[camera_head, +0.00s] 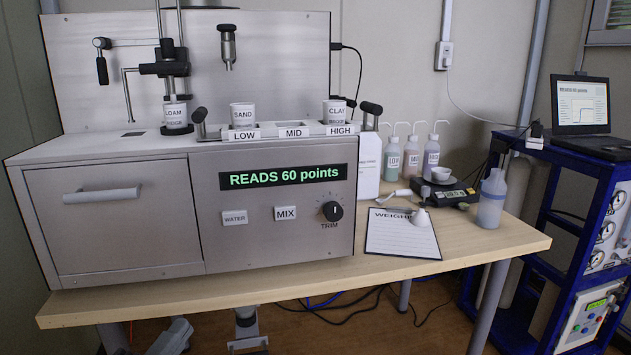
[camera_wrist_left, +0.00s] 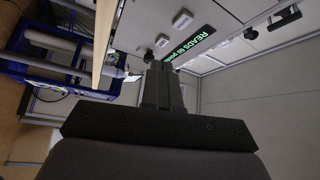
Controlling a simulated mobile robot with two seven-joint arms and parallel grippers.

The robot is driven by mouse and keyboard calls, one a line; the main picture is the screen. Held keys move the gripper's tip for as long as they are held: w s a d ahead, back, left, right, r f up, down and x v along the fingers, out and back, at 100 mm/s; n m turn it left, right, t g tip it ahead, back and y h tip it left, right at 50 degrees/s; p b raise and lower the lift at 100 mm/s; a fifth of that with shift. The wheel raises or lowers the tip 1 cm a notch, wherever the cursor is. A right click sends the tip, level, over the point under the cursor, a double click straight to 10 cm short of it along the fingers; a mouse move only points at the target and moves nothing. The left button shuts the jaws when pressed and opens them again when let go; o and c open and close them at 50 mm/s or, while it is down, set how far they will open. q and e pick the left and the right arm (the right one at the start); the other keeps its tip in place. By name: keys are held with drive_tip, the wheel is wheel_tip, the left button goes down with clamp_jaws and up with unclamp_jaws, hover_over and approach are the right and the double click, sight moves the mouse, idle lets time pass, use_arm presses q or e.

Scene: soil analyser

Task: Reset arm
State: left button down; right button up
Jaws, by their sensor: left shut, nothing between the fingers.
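The analyser (camera_head: 130,215) is a large metal unit whose green display (camera_head: 283,178) reads "READS 60 points". The LOAM cup (camera_head: 176,113) stands on its left, the SAND cup (camera_head: 243,114) at LOW and the CLAY cup (camera_head: 335,110) at HIGH. My right gripper is not in view.
The wooden table (camera_head: 480,240) holds a WEIGH sheet (camera_head: 400,240), a black scale (camera_head: 443,190), a squeeze bottle (camera_head: 491,200) and several dispenser bottles (camera_head: 411,157). A blue rack (camera_head: 555,225) with a laptop (camera_head: 580,105) stands right. Cables (camera_head: 345,305) lie below the table.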

use_arm(q)
drive_tip(key=s+d+f+n+g+y, duration=0.15)
drive_tip(key=s+f+n+g, duration=0.35)
drive_tip(key=s+f+n, duration=0.55)
drive_tip(key=s+d+f+n+g+y, duration=0.1)
drive_tip(key=s+f+n+g+y, duration=0.25)
drive_tip(key=s+f+n, duration=0.75)
drive_tip(key=w+a+r+m+p, duration=0.1)
drive_tip(key=r+m+p, duration=0.1)
drive_tip(key=r+p, duration=0.4)
drive_tip(key=w+r+m+p, duration=0.2)
drive_tip(key=r+p, duration=0.5)
drive_tip(key=p, duration=0.5)
drive_tip(key=shift+w+a+m, duration=0.25)
drive_tip(key=shift+a+m, duration=0.1)
drive_tip(key=shift+m, duration=0.2)
